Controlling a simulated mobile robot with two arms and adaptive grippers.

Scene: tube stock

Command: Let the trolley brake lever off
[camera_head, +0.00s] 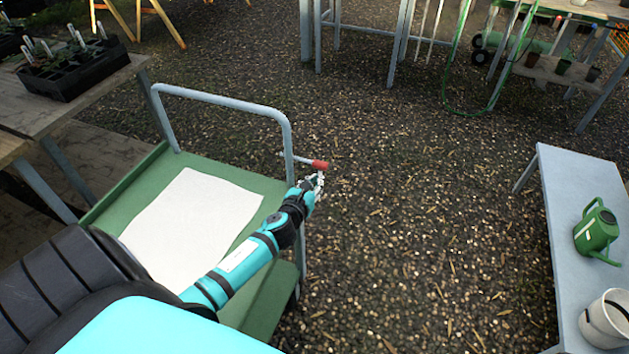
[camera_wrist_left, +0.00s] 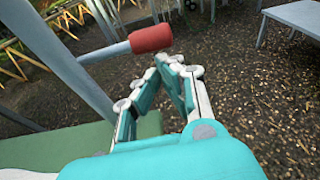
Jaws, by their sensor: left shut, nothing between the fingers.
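The green trolley (camera_head: 270,290) with a grey push handle (camera_head: 222,98) stands at the left. Its brake lever, a grey rod with a red grip (camera_head: 320,165), sticks out to the right from the handle post, roughly level. In the left wrist view the red grip (camera_wrist_left: 151,38) lies just beyond the fingertips. My left gripper (camera_head: 317,181) is shut and empty, its fingertips close to the red grip. In the left wrist view its fingers (camera_wrist_left: 168,62) meet at the tips. I cannot tell whether they touch the grip. My right gripper is not in view.
A white sheet (camera_head: 195,220) lies on the trolley's top. A wooden table with a black plant tray (camera_head: 75,68) stands at the left. A grey bench with a green watering can (camera_head: 596,230) and white pot (camera_head: 606,318) is at the right. The gravel between is clear.

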